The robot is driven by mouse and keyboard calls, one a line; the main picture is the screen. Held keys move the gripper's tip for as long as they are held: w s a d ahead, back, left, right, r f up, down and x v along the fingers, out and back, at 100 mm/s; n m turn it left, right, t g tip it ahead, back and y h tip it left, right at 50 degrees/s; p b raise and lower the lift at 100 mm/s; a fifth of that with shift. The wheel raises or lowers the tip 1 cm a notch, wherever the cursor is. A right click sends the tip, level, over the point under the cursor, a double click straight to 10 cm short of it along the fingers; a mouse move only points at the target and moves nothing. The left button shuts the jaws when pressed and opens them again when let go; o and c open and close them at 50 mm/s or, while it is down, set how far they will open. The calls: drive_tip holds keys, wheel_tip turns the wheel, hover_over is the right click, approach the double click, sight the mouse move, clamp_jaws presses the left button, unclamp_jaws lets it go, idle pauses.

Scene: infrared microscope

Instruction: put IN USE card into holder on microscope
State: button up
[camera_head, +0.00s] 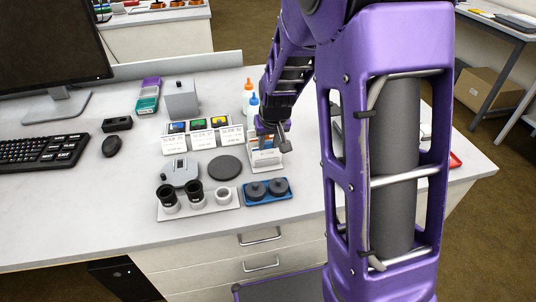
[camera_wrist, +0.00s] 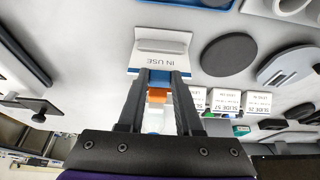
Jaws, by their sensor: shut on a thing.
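The IN USE card (camera_wrist: 160,62) is white with a blue edge, and its lettering is upside down in the wrist view. My gripper (camera_wrist: 158,76) is shut on the card at its blue edge, fingers on either side of a blue part. In the head view my gripper (camera_head: 270,128) points down just above a small white stand (camera_head: 265,160) where the card appears to sit; I cannot tell whether the card is clear of it. The grey microscope stage piece (camera_head: 180,172) is to the left. I cannot make out the card holder on the microscope.
Slide boxes with labels (camera_head: 202,140) stand left of my gripper. A round dark disc (camera_head: 224,167), a blue tray with two dark knobs (camera_head: 266,192) and a plate with eyepieces (camera_head: 197,206) lie in front. A keyboard (camera_head: 42,150) and mouse are far left.

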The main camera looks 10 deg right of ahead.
drive_tip(key=o, duration=0.3)
clamp_jaws()
wheel_tip(320, 180, up, 6)
drive_tip(key=p, duration=0.4)
drive_tip(key=shift+r+p, duration=0.25)
drive_tip(key=shift+p, duration=0.05)
idle(0.3)
